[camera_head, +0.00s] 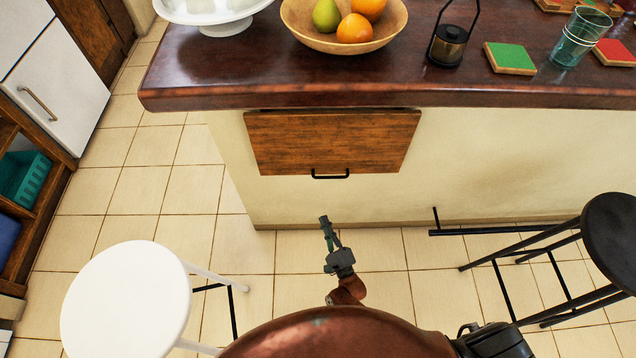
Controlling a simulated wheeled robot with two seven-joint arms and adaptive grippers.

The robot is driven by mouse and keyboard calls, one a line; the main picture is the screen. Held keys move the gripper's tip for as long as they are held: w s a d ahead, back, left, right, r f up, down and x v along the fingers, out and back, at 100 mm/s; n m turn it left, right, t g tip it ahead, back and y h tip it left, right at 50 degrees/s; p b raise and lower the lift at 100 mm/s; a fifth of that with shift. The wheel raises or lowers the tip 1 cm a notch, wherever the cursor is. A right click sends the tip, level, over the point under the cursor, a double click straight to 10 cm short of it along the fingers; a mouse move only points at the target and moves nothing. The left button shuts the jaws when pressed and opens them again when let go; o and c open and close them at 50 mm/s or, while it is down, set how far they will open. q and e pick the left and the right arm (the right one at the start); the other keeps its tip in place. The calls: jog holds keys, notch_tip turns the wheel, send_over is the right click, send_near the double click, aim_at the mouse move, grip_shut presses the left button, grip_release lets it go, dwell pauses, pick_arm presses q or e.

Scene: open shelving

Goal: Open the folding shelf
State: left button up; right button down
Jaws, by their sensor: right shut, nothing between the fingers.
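The folding shelf (333,138) is a brown wooden panel with a black bar handle (330,175) at its lower edge. It hangs nearly flat against the cream side of the counter, just under the countertop. My right gripper (325,222) is shut and empty, below the handle and apart from it in the picture. Its reddish arm link shows behind it, partly hidden by my own body at the bottom. My left gripper is not in view.
A dark countertop (220,75) overhangs the panel and bears a fruit bowl (345,40), a black lantern (449,45) and a glass (578,40). A white stool (125,300) stands at lower left, a black stool (612,235) at right. Tiled floor lies between.

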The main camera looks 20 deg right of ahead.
aim_at(323, 170)
pick_arm(q)
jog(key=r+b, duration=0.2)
jog(key=b, duration=0.2)
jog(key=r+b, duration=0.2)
jog(key=b, duration=0.1)
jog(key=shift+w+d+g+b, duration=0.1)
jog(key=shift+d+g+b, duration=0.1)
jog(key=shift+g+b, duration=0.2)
pick_arm(e)
jog(key=w+r+m+t+h, duration=0.1)
jog(key=w+r+m+h, duration=0.2)
jog(key=r+m, duration=0.1)
jog(key=w+d+r+m+t+h, duration=0.1)
jog(key=w+r+m+h, duration=0.2)
jog(key=m, duration=0.4)
jog(key=w+d+r+m+t+h, duration=0.1)
jog(key=w+r+m+h, duration=0.1)
jog(key=w+r+m, duration=0.2)
jog(key=shift+w+d+r+m+t+h, duration=0.15)
jog(key=shift+r+m+t+h, duration=0.2)
jog(key=shift+m, duration=0.45)
